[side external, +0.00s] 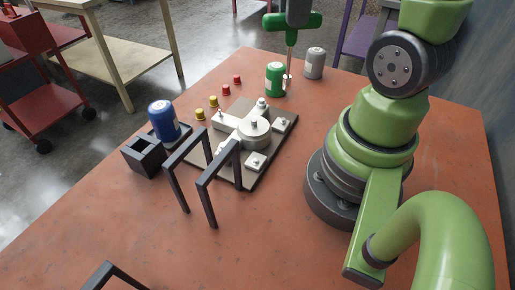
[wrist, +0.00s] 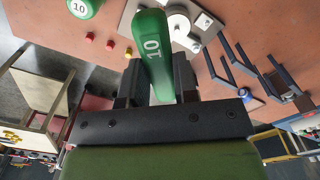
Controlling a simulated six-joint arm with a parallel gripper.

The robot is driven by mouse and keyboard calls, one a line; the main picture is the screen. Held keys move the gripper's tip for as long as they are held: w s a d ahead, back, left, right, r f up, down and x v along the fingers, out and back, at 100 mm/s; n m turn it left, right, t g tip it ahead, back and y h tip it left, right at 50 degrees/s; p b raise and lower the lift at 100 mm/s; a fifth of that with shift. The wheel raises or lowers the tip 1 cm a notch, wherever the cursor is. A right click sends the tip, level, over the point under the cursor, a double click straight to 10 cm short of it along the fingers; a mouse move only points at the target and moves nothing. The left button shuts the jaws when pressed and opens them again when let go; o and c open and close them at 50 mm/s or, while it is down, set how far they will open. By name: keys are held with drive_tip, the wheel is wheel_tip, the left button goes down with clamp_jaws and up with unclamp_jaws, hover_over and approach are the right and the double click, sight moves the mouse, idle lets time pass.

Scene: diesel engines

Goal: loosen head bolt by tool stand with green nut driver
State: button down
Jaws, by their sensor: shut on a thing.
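My gripper (side external: 298,12) is shut on the green nut driver (side external: 308,22), whose T-shaped handle marked 10 also shows in the wrist view (wrist: 153,55). The driver's shaft points down, its tip beside the green can in the side view; whether it touches anything is unclear. The engine head, a pale block with a round top (side external: 254,130), lies on a dark plate, with several small bolts around it, one at the near right corner (side external: 254,162). Two black upright frames (side external: 218,178) stand at its near side; which structure is the tool stand is not certain.
A green can marked 10 (side external: 275,80) and a grey can (side external: 314,64) stand behind the plate. A blue can (side external: 163,122) stands by a black open box (side external: 143,158). Red caps (side external: 226,90) and yellow caps (side external: 213,101) lie left. The front table is mostly clear.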

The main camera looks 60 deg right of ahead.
idle(0.3)
drive_tip(key=a+n, duration=0.4)
drive_tip(key=a, duration=1)
wheel_tip(320, 180, down, 7)
drive_tip(key=shift+d, duration=0.2)
drive_tip(key=shift+f, duration=0.3)
idle(0.6)
drive_tip(key=shift+f, duration=0.6)
idle(0.9)
